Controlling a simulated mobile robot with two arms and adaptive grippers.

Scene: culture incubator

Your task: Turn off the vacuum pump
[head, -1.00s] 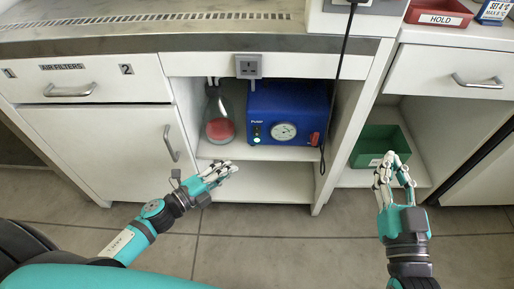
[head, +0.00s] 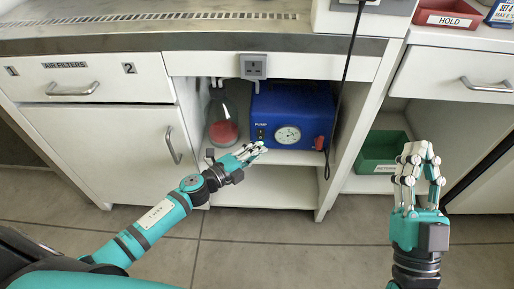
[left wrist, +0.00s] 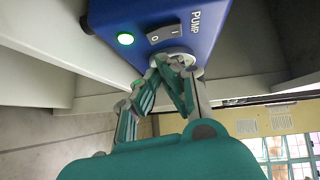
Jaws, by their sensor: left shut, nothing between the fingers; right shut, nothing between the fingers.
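The vacuum pump (head: 290,103) is a blue box on the cabinet shelf, with a white dial gauge (head: 287,135) and a red part at its right. The left wrist view shows its lit green lamp (left wrist: 125,38) and a grey rocker switch (left wrist: 163,34) marked I and O. I cannot tell which side of the rocker is pressed. My left gripper (head: 260,147) is shut and empty, at the lower left of the pump front. In the left wrist view its fingertips (left wrist: 172,66) are just below the switch and partly cover the gauge; contact is unclear. My right gripper (head: 418,150) is shut and empty, right of the cabinet.
A flask with red contents (head: 222,132) stands left of the pump. A socket (head: 253,66) is above, and a black cable (head: 347,70) hangs in front at the right. A green bin (head: 377,152) sits in the right bay. The lower shelf looks empty.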

